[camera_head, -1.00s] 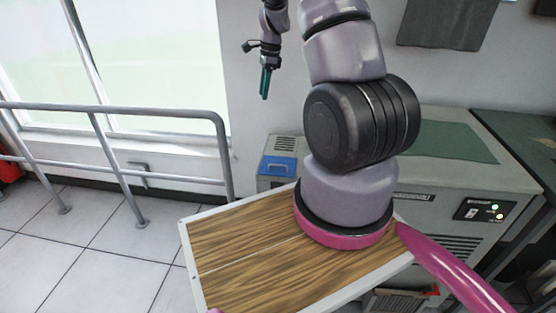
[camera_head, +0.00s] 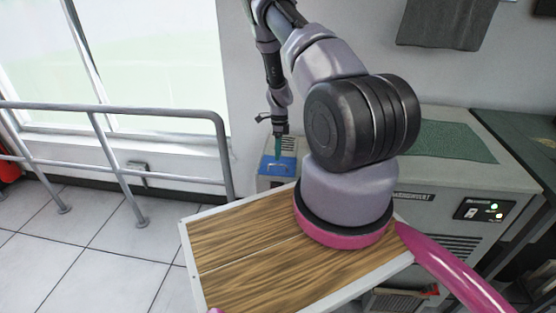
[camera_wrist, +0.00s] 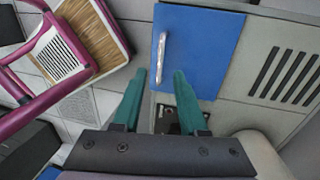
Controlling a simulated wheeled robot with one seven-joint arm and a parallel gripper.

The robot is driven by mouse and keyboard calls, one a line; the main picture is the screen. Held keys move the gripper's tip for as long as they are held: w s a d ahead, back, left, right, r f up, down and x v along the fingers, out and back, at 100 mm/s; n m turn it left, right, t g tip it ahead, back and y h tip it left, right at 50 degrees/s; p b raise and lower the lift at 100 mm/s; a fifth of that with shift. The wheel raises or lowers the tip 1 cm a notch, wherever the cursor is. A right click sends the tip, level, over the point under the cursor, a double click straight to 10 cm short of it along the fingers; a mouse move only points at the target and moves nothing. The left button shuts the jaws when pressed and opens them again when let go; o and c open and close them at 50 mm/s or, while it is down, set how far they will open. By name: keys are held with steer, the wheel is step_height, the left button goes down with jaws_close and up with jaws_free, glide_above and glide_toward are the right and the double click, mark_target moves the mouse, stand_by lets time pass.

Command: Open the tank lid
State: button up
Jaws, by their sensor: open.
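The tank lid (camera_head: 274,166) is a small blue panel with a pale bar handle, on top of a grey tank (camera_head: 270,184) beyond the wooden board. It looks closed. In the wrist view the blue lid (camera_wrist: 205,55) fills the upper middle, and its light metal handle (camera_wrist: 162,58) runs lengthwise near its left edge.
A grey cabinet (camera_head: 470,180) with a green top panel and lit indicators stands right of the tank. A metal railing (camera_head: 160,114) runs along the left by the window. Vent slots (camera_wrist: 285,75) lie right of the lid.

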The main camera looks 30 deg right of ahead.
mark_target(278, 170)
steer(key=shift+s+a+f, duration=0.1)
steer(key=shift+s+f, duration=0.05)
steer(key=shift+f, duration=0.7)
steer(key=shift+s+a+f, duration=0.1)
steer(key=shift+f, duration=0.7)
jaws_close()
